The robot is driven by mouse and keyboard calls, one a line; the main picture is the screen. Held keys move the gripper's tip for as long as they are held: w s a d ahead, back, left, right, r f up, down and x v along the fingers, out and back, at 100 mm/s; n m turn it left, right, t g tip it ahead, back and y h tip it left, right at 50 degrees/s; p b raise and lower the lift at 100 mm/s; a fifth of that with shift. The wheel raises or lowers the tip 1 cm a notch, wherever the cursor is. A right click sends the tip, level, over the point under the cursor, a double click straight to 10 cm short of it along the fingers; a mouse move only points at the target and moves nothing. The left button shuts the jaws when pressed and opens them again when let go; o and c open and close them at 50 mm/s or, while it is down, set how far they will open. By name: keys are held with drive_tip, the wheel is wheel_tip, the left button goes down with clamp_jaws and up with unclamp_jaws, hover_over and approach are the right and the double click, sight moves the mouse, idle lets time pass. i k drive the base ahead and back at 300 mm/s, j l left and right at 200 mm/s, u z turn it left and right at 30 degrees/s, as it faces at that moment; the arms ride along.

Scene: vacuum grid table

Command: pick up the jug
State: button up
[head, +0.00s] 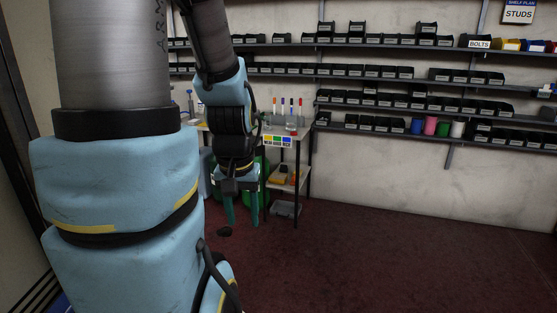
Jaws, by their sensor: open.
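My gripper (242,222) hangs pointing down at the end of my arm, left of the picture's middle. Its two green fingers are apart, with nothing seen between them. A small work table (303,148) stands behind it, partly hidden by my arm. I cannot pick out the jug for sure. A small clear vessel (291,125) stands on the tabletop, too small to tell if it is the jug. Green containers (266,165) show behind my gripper under the table, mostly covered.
Wall shelves with rows of black bins (365,98) fill the back. Blue, pink, green and white rolls (430,126) sit on the lowest shelf. A grey bin (286,208) stands on the floor by the table leg. The dark red floor (400,250) at right is clear.

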sight(291, 118)
drive_tip(key=i, duration=1)
drive_tip(key=i+u, duration=0.1)
drive_tip(key=i, duration=0.85)
drive_tip(key=i+l, duration=0.2)
drive_tip(key=i, duration=0.8)
drive_tip(key=i+l+u, duration=0.1)
drive_tip(key=i, duration=0.9)
